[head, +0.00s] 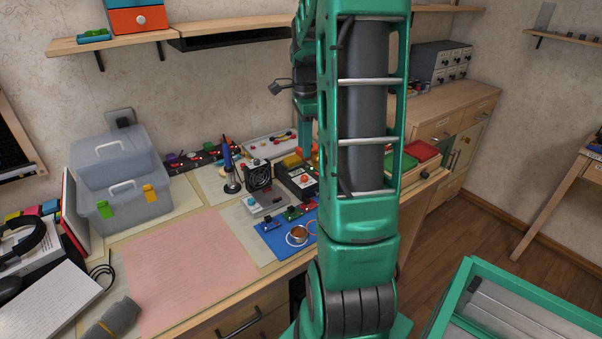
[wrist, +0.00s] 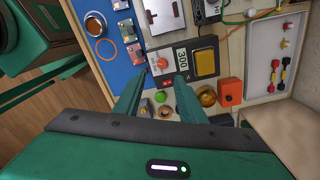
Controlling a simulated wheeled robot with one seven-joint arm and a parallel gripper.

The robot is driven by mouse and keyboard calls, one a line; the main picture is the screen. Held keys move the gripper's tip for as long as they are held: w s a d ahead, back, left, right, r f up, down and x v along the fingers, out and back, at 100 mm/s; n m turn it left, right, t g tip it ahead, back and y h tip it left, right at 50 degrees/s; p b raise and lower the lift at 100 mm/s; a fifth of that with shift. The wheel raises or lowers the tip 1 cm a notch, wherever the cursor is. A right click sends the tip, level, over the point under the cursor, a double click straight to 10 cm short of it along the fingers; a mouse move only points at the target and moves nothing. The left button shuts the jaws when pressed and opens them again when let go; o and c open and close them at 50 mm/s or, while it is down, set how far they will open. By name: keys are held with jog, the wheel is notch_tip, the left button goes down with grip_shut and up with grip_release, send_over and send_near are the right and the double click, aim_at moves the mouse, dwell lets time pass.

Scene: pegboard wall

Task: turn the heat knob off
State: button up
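The heat knob is a small orange-red knob on a dark station with a "300" display. In the wrist view the knob (wrist: 162,63) sits just beyond and between my fingertips, with the display (wrist: 182,60) to its right. A red switch (wrist: 167,83) is on the same station face. In the head view the knob (head: 304,179) is on the station (head: 284,171) on the bench. My gripper (wrist: 162,77) is open, its fingers apart over the station face, nothing held. Whether a finger touches the knob cannot be told. In the head view my arm hides most of the gripper.
A yellow pad (wrist: 205,63) lies right of the display. Close by are a blue mat (head: 270,240) with small boards, a brass-coloured ball (wrist: 207,97), an orange block (wrist: 230,91) and a white tray (wrist: 291,30) of leads. A pink mat (head: 190,270) lies clear at left.

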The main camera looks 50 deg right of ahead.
aim_at(304, 176)
jog(key=shift+m, duration=0.3)
jog(key=f, duration=1.1)
jog(key=shift+w+d, duration=0.2)
jog(key=shift+d, duration=0.1)
grip_shut()
